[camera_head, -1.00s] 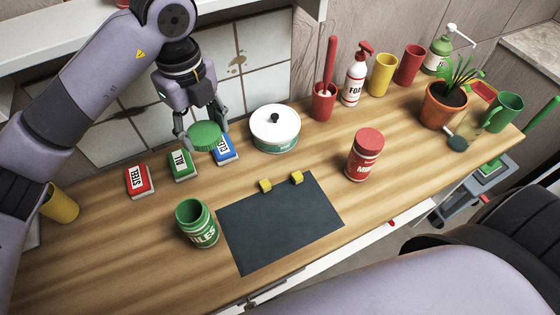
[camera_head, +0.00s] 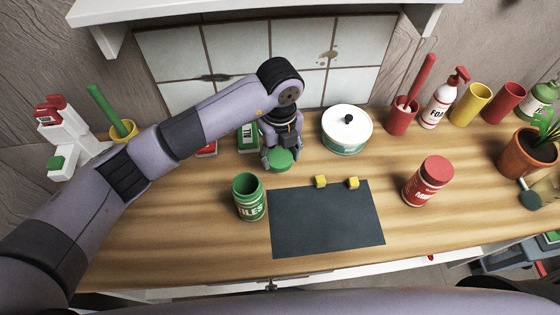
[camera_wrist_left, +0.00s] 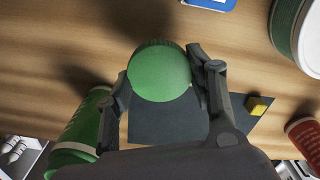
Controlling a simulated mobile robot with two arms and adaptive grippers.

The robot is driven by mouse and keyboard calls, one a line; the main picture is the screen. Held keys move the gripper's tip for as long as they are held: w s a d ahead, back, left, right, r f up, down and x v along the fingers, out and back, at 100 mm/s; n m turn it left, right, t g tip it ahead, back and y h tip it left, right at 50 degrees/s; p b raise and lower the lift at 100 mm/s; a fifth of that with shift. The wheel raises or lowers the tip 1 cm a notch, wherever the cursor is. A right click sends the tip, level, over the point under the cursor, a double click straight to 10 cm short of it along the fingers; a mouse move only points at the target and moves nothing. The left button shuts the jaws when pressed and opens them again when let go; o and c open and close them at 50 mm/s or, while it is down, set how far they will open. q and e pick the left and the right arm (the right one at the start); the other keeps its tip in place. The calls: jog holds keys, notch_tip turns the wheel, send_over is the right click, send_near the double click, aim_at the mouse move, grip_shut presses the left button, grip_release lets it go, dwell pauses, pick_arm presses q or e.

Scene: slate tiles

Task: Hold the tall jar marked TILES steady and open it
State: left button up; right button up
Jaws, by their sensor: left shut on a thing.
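The green jar marked TILES (camera_head: 251,205) stands upright and open on the wooden counter, left of the dark mat. It also shows at the left of the left wrist view (camera_wrist_left: 82,128). Its round green lid (camera_head: 281,160) is off the jar, behind and to the right of it. My left gripper (camera_head: 280,157) is shut on the lid; in the left wrist view the lid (camera_wrist_left: 159,72) sits between the two fingers. From the head view I cannot tell how far the lid is above the counter. My right gripper is not in view.
A dark mat (camera_head: 325,222) with two yellow blocks (camera_head: 336,182) at its back edge lies right of the jar. A red-lidded jar (camera_head: 428,181) stands farther right. A white lidded pot (camera_head: 346,130) and a red cup (camera_head: 402,116) stand behind. The counter's front left is clear.

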aim_at(280, 164)
pick_arm(q)
notch_tip(280, 164, down, 5)
jog(key=shift+r, duration=0.2)
jog(key=shift+f, duration=0.3)
jog(key=o, duration=1.3)
jog(key=shift+r+p, duration=0.3)
jog(key=shift+p, duration=0.05)
notch_tip(280, 164, up, 10)
jog(key=shift+r+b, duration=0.2)
jog(key=shift+b, duration=0.95)
jog(key=shift+r, duration=0.7)
